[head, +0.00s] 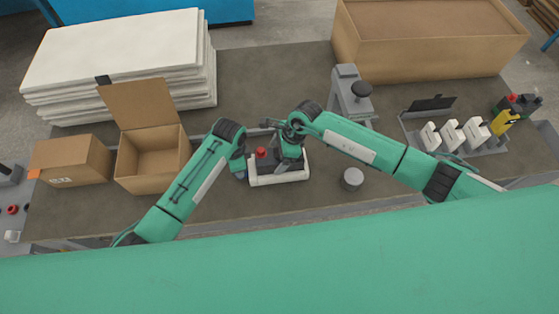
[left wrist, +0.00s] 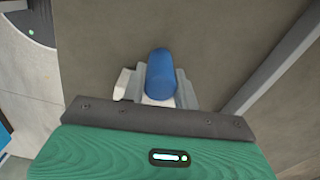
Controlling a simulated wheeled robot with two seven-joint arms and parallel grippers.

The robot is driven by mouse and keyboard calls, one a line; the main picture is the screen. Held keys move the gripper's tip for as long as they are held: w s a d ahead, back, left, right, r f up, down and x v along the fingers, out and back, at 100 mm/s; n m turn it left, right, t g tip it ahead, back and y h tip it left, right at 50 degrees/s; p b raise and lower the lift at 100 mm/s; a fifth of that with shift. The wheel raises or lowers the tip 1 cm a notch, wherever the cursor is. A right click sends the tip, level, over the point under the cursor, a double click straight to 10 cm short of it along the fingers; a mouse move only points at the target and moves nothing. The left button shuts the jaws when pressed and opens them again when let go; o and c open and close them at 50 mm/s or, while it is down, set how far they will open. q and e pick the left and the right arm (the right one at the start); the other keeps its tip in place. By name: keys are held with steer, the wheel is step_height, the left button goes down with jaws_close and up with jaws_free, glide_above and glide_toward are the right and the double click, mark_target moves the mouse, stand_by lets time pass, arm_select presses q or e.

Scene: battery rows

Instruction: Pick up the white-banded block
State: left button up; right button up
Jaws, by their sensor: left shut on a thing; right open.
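My left gripper (left wrist: 158,90) is shut on a blue, round-ended block (left wrist: 161,72) in the left wrist view. A white patch shows at the near end of the block, but I cannot tell whether it is a band. In the head view my left gripper (head: 240,172) is at the left end of a white-rimmed tray (head: 280,178), and its hold is hidden by the arm. A red-topped piece (head: 261,152) shows at the tray. My right gripper (head: 288,162) points down over the tray's right part. It is open, with its fingertips hard to see.
An open cardboard box (head: 150,160) and a closed carton (head: 70,162) stand left, below stacked white slabs (head: 115,55). A large cardboard bin (head: 430,45) is at the back right. A grey press (head: 348,92), a metal cylinder (head: 352,178) and a rack (head: 487,152) stand right.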

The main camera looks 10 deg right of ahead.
steer(key=shift+a+f, duration=0.1)
steer(key=shift+f, duration=0.1)
jaws_close()
arm_select(q)
steer(key=shift+w, duration=0.1)
arm_select(e)
steer(key=shift+w+r, duration=0.15)
steer(key=shift+r, duration=0.3)
step_height(320, 180, up, 10)
steer(key=shift+f, duration=0.25)
arm_select(q)
steer(key=o, duration=1.1)
steer(key=shift+c, duration=0.2)
steer(key=shift+r, duration=0.1)
